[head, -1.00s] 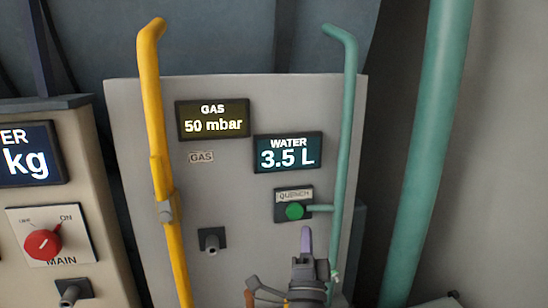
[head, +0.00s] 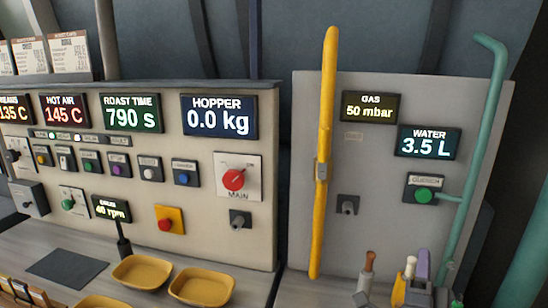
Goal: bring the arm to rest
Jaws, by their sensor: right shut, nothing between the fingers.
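My right gripper (head: 422,264) is low at the right of the head view, in front of the lower part of the grey gas and water panel (head: 376,225). Its narrow purple fingers point up and are shut, with nothing seen between them. They are below the green quench button (head: 423,195) and apart from it. A grey part of my wrist shows under the fingers; the rest of the arm is cut off by the lower edge. My left gripper is not in view.
A yellow pipe (head: 325,120) and a green pipe (head: 489,120) flank the panel. A brown-handled tool (head: 369,262) and a pale item (head: 410,267) stand close left of my gripper. At left are a control console (head: 205,150) and yellow trays (head: 203,285).

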